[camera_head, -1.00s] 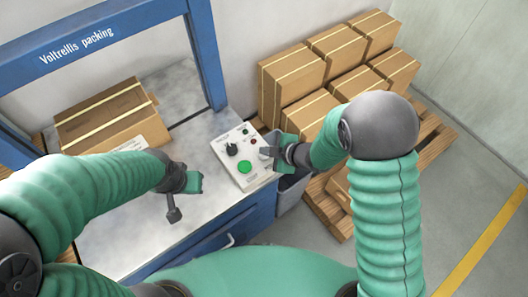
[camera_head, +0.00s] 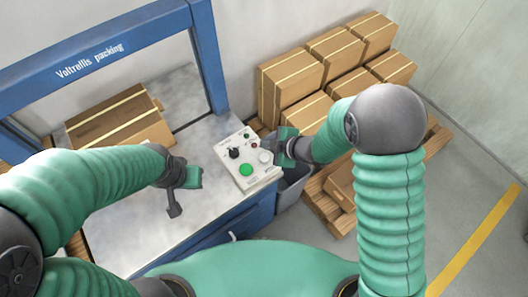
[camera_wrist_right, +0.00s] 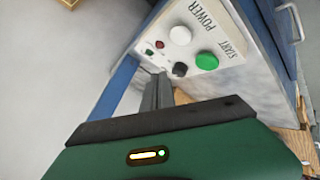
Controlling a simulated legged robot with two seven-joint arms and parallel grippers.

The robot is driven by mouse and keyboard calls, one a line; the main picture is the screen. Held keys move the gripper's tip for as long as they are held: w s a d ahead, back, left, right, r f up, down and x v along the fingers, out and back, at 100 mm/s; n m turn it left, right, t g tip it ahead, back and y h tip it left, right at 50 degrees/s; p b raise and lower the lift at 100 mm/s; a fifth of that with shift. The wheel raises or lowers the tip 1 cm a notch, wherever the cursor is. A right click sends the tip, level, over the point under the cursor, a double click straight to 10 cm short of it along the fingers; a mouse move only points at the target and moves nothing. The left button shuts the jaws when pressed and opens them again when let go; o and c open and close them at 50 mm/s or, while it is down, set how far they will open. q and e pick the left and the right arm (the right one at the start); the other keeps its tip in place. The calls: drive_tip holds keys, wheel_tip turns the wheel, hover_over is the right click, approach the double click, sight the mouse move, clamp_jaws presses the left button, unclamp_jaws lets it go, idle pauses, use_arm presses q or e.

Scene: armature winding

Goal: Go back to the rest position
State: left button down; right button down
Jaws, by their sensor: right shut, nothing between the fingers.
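My right gripper (camera_head: 274,153) is shut and empty beside the right edge of the control box (camera_head: 250,180). In the right wrist view its fingers (camera_wrist_right: 157,92) are together, pointing towards the box (camera_wrist_right: 222,58), with a gap that I cannot judge. The box carries a green START button (camera_head: 246,170), a white button (camera_head: 265,156) and a black knob (camera_head: 233,153). My left gripper (camera_head: 173,207) hangs over the worktable in front of the box's left side. Its fingers are dark and small, and I cannot tell whether they are apart.
A cardboard box (camera_head: 120,118) lies on the grey worktable (camera_head: 205,215) under the blue frame (camera_head: 208,60), partly behind my left arm. A grey bin (camera_head: 291,188) stands right of the table. Boxes (camera_head: 290,85) are stacked on a wooden pallet (camera_head: 325,205). Floor at right is clear.

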idle(0.3)
drive_tip(key=d+r+m+h, duration=0.4)
drive_tip(key=d+m, duration=0.2)
drive_tip(key=d, duration=0.4)
drive_tip(key=s+d+r+m+g+h, duration=0.1)
drive_tip(key=s+d+m, duration=0.3)
drive_tip(key=s+m, duration=0.2)
drive_tip(key=s+d+r+m+g+h, duration=0.2)
drive_tip(key=s+d+m, duration=0.2)
drive_tip(key=s, duration=0.5)
drive_tip(key=shift+d+m, duration=0.4)
drive_tip(key=shift+m, duration=0.6)
drive_tip(key=shift+d, duration=0.1)
